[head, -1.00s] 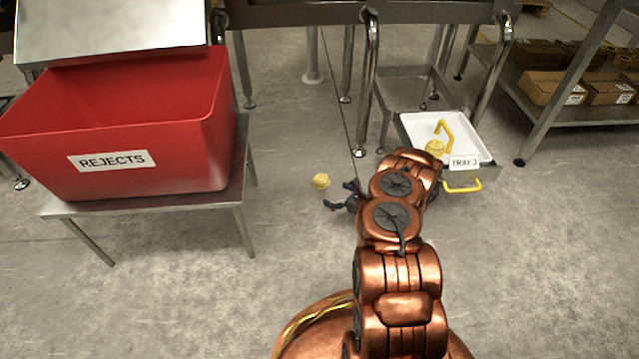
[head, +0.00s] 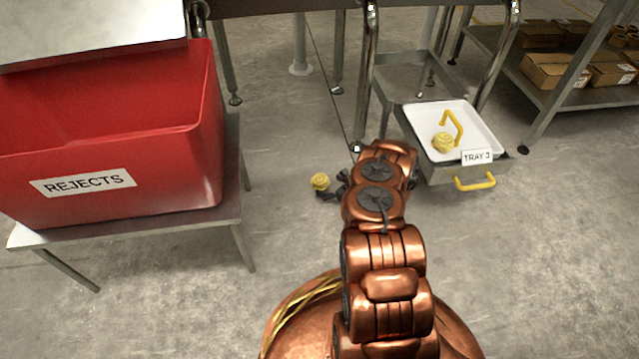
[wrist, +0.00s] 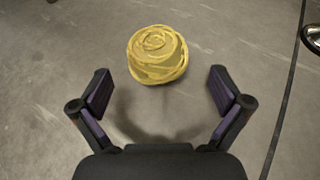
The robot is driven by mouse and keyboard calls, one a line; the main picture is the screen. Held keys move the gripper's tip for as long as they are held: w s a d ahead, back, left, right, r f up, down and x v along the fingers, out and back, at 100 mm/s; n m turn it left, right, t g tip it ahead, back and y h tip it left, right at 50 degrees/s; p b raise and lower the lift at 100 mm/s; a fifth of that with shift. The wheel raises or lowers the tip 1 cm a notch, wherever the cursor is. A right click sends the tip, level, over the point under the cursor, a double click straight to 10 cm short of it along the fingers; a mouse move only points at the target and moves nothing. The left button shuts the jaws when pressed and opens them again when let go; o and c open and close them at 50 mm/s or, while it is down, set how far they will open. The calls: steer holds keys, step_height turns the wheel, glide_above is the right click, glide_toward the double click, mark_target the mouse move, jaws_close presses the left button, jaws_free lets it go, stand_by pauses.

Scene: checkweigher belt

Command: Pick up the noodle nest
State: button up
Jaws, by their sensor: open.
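A yellow noodle nest (head: 320,181) lies on the concrete floor, left of my arm in the head view. It also shows in the wrist view (wrist: 157,54), just beyond the fingertips and roughly centred between them. My gripper (wrist: 158,88) is open and empty, with its two fingers spread wide. In the head view my gripper (head: 331,188) is low near the floor, close beside the nest and partly hidden by my arm.
A red REJECTS bin (head: 190,165) stands on a metal table (head: 235,190) at the left. The tray's cart has a yellow handle (head: 475,184) at its front. A metal leg (head: 368,75) stands behind the nest. Cardboard boxes (head: 555,70) are on a shelf at right. Floor around the nest is clear.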

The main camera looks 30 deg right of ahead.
mark_target(321, 182)
steer(key=b+x, duration=0.2)
steer(key=x, duration=0.1)
steer(key=shift+w+a, duration=0.15)
steer(key=shift+a, duration=0.1)
steer(key=shift+w, duration=0.45)
steer(key=shift+a, duration=0.1)
steer(key=c, duration=1.2)
